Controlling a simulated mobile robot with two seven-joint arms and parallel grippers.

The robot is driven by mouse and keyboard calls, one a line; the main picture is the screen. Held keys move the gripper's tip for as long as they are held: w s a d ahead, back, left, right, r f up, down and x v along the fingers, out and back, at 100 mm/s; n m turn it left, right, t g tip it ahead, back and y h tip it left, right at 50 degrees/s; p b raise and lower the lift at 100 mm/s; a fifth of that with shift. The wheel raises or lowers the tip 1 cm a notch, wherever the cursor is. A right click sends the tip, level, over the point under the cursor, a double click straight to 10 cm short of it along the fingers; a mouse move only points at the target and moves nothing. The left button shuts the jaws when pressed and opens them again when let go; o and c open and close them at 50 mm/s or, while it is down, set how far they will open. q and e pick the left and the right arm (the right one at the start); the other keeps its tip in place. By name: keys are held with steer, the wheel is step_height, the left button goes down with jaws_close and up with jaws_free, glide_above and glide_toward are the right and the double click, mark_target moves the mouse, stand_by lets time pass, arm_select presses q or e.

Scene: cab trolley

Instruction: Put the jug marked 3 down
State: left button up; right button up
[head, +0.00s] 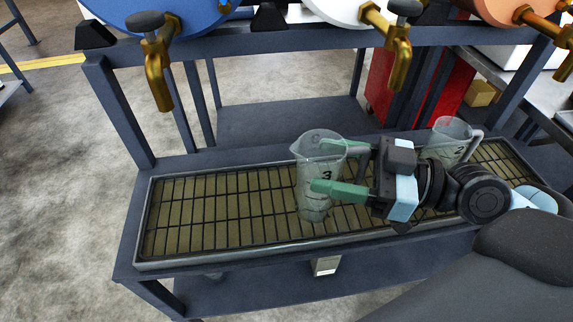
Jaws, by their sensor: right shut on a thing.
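The clear jug marked 3 (314,200) is upright over the middle of the grated drip tray (215,251). My right gripper (332,168) comes in from the right, its green fingers shut on the jug around the upper body. The jug's base appears at or just above the grating; I cannot tell if it touches. My left gripper is not in view.
Another clear jug, marked 2 (451,134), stands at the right of the tray, partly behind my right arm. Brass taps (157,75) hang from blue, white and orange barrels above. The left part of the grating is clear.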

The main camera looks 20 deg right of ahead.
mark_target(309, 150)
steer(key=w+a+p, duration=0.2)
steer(key=w, duration=0.1)
steer(key=shift+w+r, duration=0.15)
steer(key=shift+w, duration=0.05)
steer(key=w, duration=0.1)
steer(key=w+a, duration=0.1)
steer(key=w+a+p, duration=0.1)
steer(key=shift+w+f, duration=0.1)
steer(key=shift+f, duration=0.25)
steer(key=f, duration=0.3)
steer(key=f+b, duration=0.1)
steer(key=shift+w+a+f, duration=0.1)
steer(key=shift+w+f, duration=0.05)
steer(key=shift+w, duration=0.1)
steer(key=o, duration=0.8)
steer(key=shift+o, duration=1.1)
